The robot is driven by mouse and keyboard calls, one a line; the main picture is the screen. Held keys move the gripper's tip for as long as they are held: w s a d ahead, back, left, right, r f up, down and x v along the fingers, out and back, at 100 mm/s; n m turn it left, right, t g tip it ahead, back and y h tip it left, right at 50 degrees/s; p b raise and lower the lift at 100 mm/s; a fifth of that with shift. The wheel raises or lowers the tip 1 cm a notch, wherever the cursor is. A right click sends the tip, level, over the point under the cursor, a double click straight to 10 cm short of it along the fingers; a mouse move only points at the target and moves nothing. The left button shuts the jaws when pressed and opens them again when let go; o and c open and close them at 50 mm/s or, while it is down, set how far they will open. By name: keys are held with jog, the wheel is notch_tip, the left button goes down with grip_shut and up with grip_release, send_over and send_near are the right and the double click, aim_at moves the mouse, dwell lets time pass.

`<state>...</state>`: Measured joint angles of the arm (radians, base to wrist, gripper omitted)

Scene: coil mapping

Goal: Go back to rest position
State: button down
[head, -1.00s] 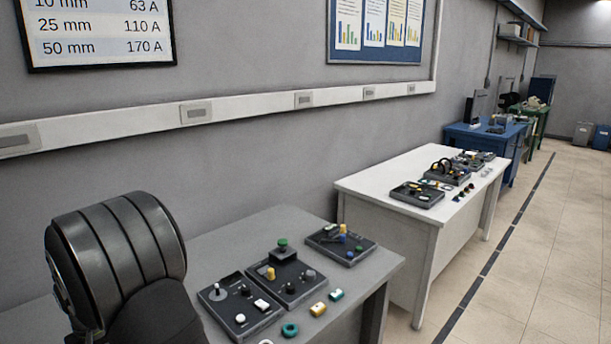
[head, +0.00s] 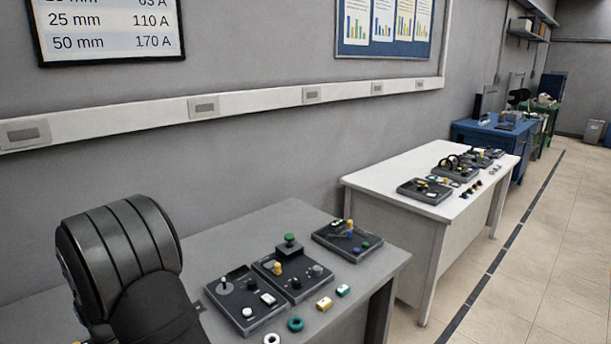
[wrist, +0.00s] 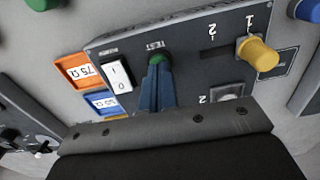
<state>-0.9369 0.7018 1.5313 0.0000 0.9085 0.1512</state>
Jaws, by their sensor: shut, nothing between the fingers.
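My gripper (wrist: 157,72) shows in the wrist view as two slim blue-grey fingers pressed together, with nothing between them. The fingertips are at the green TEST button (wrist: 157,58) on a dark control panel (wrist: 190,62); I cannot tell whether they touch it. A yellow knob (wrist: 257,53) stands to the right beside the marks 1 and 2, and a white rocker switch (wrist: 117,76) to the left. In the head view my dark arm fills the lower left, and the gripper is not visible there.
The tiled floor (head: 540,280) at right is clear.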

jog(key=shift+r, duration=0.15)
notch_tip(320, 180, up, 14)
jog(key=shift+r, duration=0.15)
dwell(1.9)
dwell(0.4)
